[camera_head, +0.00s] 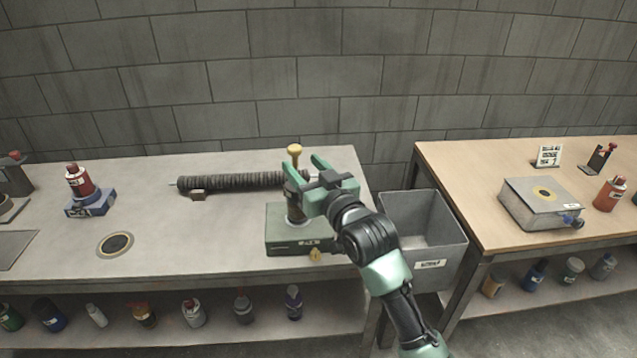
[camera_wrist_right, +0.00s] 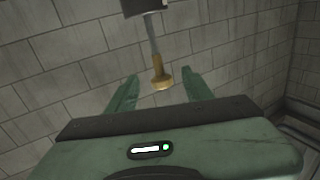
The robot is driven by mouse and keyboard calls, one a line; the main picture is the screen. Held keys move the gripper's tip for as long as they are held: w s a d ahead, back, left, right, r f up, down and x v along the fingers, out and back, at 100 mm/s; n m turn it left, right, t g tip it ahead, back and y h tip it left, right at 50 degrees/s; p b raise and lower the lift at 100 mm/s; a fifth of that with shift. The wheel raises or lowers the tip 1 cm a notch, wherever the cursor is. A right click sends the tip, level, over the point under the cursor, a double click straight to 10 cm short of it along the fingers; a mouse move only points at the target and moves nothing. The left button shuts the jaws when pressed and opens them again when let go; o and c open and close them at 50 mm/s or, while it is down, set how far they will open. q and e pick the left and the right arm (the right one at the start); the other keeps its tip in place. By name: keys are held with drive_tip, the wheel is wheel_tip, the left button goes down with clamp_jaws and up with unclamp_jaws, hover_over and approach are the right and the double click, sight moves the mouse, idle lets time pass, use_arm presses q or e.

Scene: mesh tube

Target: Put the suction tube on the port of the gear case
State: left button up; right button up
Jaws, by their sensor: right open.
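A dark ribbed tube (camera_head: 230,181), which looks like the suction tube, lies along the back of the grey table, with a small brown block at its left part. A dark green box (camera_head: 283,240), which looks like the gear case, stands at the table's front right. A dark upright cylinder (camera_head: 295,208) and a brass knob (camera_head: 294,150) show above it. My right gripper (camera_head: 303,165) is open above the box. In the right wrist view its fingers (camera_wrist_right: 160,82) stand either side of the brass knob (camera_wrist_right: 161,82) on a thin rod; contact is unclear. My arm hides part of the box.
A grey bin (camera_head: 440,230) stands between the tables. A red bottle on a blue base (camera_head: 90,203) and a dark ring (camera_head: 115,244) are at left. The wooden table (camera_head: 470,170) holds a grey box (camera_head: 540,205). The table's middle is clear.

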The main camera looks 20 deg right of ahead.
drive_tip(key=s+d, duration=0.1)
drive_tip(key=s, duration=0.7)
drive_tip(key=shift+s+b, duration=0.15)
drive_tip(key=shift+b, duration=0.15)
drive_tip(key=s+a+f+g+h, duration=0.1)
drive_tip(key=s+f+g, duration=0.35)
drive_tip(key=f, duration=0.45)
drive_tip(key=s+f+g, duration=0.3)
drive_tip(key=s+f, duration=0.3)
drive_tip(key=f, duration=0.3)
drive_tip(key=s+f+n+g+h, duration=0.1)
drive_tip(key=s+f+g, duration=0.3)
drive_tip(key=s, duration=0.5)
drive_tip(key=s+f+g, duration=0.3)
drive_tip(key=s+f, duration=0.4)
drive_tip(key=s, duration=0.2)
wheel_tip(320, 180, down, 26)
drive_tip(key=s+g, duration=0.1)
drive_tip(key=s, duration=0.1)
drive_tip(key=s+d+f+g, duration=0.1)
drive_tip(key=s+d+f, duration=0.2)
drive_tip(key=s+f, duration=1.3)
drive_tip(key=shift+s, duration=0.65)
